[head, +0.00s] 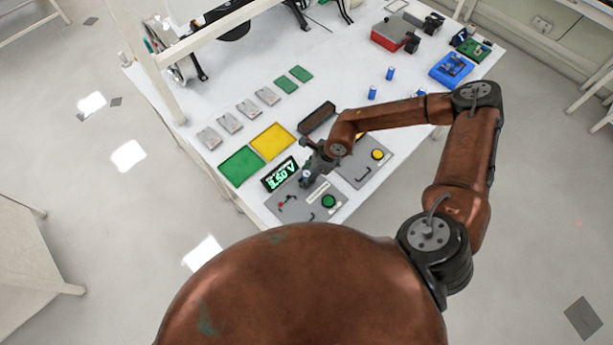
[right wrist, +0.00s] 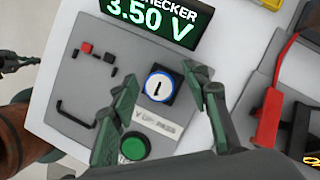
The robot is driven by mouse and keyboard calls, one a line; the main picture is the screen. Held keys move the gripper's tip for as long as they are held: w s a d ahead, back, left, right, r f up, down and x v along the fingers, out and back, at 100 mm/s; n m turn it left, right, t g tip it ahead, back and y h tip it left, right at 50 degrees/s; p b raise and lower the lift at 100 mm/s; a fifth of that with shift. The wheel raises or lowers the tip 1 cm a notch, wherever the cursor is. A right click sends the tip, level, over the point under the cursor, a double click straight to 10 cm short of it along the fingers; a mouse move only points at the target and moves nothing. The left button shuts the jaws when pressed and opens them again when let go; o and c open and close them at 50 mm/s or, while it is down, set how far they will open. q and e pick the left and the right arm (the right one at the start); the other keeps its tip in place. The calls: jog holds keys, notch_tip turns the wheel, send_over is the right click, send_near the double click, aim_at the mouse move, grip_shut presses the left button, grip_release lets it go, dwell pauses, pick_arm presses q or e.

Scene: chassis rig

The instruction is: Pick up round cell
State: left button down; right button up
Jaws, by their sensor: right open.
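A round cell (right wrist: 160,87) with a blue rim and a pale top bearing a dark mark stands end-on in a dark holder on the grey checker panel (right wrist: 85,75). The checker display (right wrist: 155,22) reads 3.50 V. My right gripper (right wrist: 166,80) is open, with one finger on each side of the cell in the right wrist view. I cannot tell whether the fingers touch it. In the head view my right gripper (head: 307,174) is over the checker panel and largely hides the cell. A dark jointed part, probably my left gripper (right wrist: 20,65), shows at the left edge of the right wrist view.
A green button (right wrist: 134,146) is close to the left finger. Several blue cells (head: 372,93) stand farther back on the table. A green mat (head: 241,166), a yellow mat (head: 272,141) and a dark tray (head: 318,117) lie behind the checker. A yellow-button panel (head: 363,160) is to its right.

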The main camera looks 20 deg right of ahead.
jog(key=c, duration=0.7)
grip_shut()
pick_arm(q)
jog(key=shift+w, duration=0.1)
